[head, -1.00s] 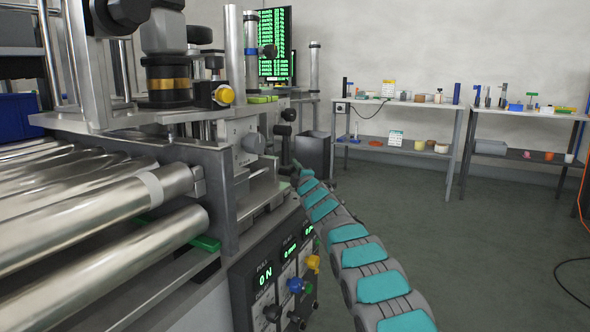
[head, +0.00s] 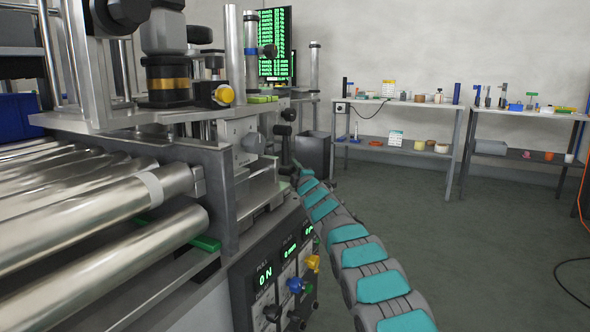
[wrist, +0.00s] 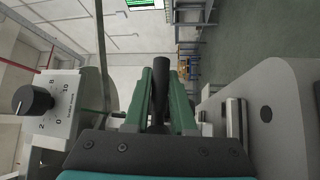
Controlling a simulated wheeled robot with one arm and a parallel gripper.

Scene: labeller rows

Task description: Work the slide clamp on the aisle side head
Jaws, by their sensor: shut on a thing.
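In the wrist view my gripper (wrist: 160,88) has two green fingers closed on a dark upright handle (wrist: 161,72), which I take to be the slide clamp's. The handle's top stands out between the fingertips; its lower part is hidden by the fingers. In the head view my teal and grey arm reaches to the right side of the metal labelling head (head: 238,130). There the arm's far end is small and partly hidden, so the grip itself cannot be made out. Black knobs (head: 283,130) stand just above the arm's end.
A dial with a black knob (wrist: 34,101) is at the left in the wrist view. Steel rollers (head: 90,210) fill the head view's left. A control panel (head: 275,280) with coloured knobs is below the head. Shelves (head: 400,103) stand at the back; the right floor is largely clear.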

